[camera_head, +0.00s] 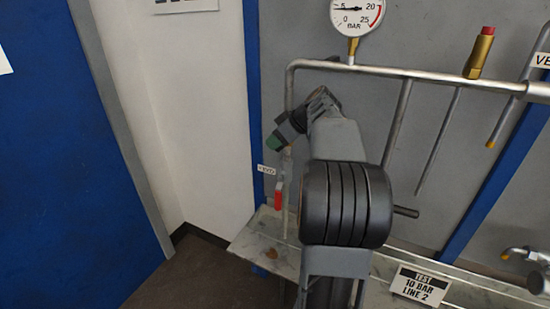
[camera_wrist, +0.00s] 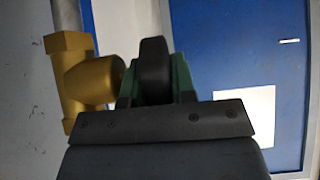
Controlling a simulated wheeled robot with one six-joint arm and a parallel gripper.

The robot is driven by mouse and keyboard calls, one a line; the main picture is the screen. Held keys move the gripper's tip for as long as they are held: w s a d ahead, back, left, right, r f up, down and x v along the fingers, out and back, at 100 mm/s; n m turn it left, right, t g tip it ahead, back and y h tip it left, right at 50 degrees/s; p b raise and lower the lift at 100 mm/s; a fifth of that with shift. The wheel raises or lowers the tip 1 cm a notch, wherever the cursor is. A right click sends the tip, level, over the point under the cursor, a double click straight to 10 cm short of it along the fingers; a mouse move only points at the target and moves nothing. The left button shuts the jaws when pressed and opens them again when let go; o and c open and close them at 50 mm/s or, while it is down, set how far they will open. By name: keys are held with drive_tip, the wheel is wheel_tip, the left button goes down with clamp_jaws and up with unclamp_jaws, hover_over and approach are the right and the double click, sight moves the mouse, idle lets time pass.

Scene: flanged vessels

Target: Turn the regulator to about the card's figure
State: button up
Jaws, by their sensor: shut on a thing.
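The regulator has a brass body (camera_wrist: 92,82) at the left of the wrist view, with a dark round knob (camera_wrist: 154,66) seen edge-on beside it. My gripper (camera_wrist: 154,92) is shut on this knob, with green fingers on both sides of it. In the head view my gripper (camera_head: 279,138) is at the left pipe, and my arm hides most of the regulator. The round gauge (camera_head: 362,20) at the top has its needle pointing left, close to the 5 mark. The card (camera_head: 420,286) on the ledge reads TEST, 10 BAR, LINE 2.
A horizontal pipe (camera_head: 440,78) runs below the gauge and carries a brass fitting with a red cap (camera_head: 481,52). A red lever (camera_head: 278,196) hangs below my gripper. A tap (camera_head: 527,255) is at the lower right. White wall and floor are clear at left.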

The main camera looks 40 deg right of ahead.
drive_tip(key=t+y+b, duration=0.1)
drive_tip(key=t+b, duration=0.1)
drive_tip(key=b, duration=0.5)
drive_tip(key=f+t+y+b, duration=0.1)
drive_tip(key=t+y+b, duration=0.1)
drive_tip(key=b, duration=0.5)
drive_tip(key=shift+s+d+t, duration=0.15)
drive_tip(key=shift+s+t, duration=0.05)
drive_tip(key=shift+t, duration=0.5)
drive_tip(key=t+y+b, duration=0.1)
drive_tip(key=t+b, duration=0.1)
drive_tip(key=b, duration=0.3)
drive_tip(key=shift+r, duration=0.15)
drive_tip(key=shift+s+r+t+b, duration=0.15)
drive_tip(key=shift+t+b, duration=0.25)
drive_tip(key=shift+b, duration=0.4)
drive_tip(key=shift+r+y, duration=0.15)
drive_tip(key=shift+y, duration=0.15)
drive_tip(key=o, duration=0.6)
drive_tip(key=shift+o, duration=0.2)
drive_tip(key=shift+r, duration=0.1)
drive_tip(key=v, duration=1.4)
drive_tip(key=shift+f, duration=0.25)
